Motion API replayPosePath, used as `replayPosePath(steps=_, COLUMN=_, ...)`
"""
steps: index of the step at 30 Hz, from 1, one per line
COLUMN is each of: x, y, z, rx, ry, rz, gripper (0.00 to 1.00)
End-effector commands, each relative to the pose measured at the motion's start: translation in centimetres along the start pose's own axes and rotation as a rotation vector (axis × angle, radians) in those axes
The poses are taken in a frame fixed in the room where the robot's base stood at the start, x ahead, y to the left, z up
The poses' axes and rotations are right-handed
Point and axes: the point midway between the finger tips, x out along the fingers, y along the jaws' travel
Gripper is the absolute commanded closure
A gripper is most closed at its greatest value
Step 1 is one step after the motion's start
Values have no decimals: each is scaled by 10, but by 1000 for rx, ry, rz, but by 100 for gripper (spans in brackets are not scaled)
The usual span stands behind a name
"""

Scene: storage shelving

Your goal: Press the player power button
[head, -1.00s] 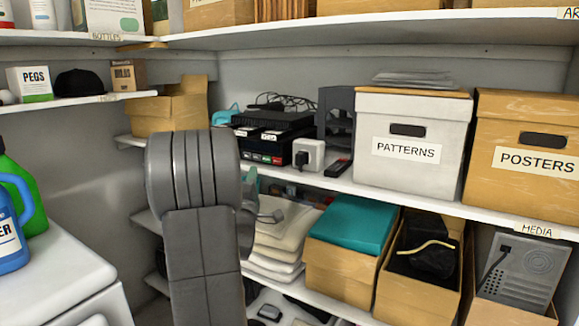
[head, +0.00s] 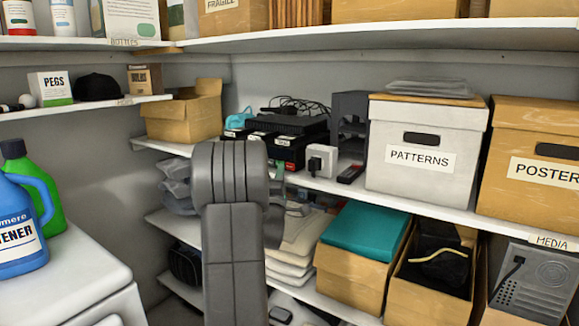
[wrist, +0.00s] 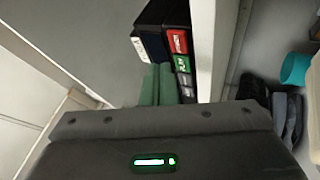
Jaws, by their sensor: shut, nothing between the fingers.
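A stack of black electronic devices (head: 288,127) sits on the middle shelf in the head view, behind and right of my raised arm. Small white labels and a red mark show on their fronts; I cannot tell which unit is the player. In the wrist view a black device (wrist: 152,22) with a row of red, green and dark front panels (wrist: 179,55) shows just beyond the fingers. My gripper (wrist: 159,72) has two greenish fingers side by side, shut and empty, pointing toward the device's lower front. I cannot tell whether they touch it. The power button is not clearly distinguishable.
An open cardboard box (head: 183,112) stands left. The white shelf edge (wrist: 212,50) runs close beside the fingers in the wrist view.

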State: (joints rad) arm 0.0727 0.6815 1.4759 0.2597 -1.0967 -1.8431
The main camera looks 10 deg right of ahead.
Motion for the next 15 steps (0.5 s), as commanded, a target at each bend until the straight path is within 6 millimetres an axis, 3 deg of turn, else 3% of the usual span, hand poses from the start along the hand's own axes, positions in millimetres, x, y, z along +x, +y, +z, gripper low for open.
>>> replayPosePath(steps=15, x=11, y=-7, z=6, rx=-1, ry=0, rz=-1, gripper=100)
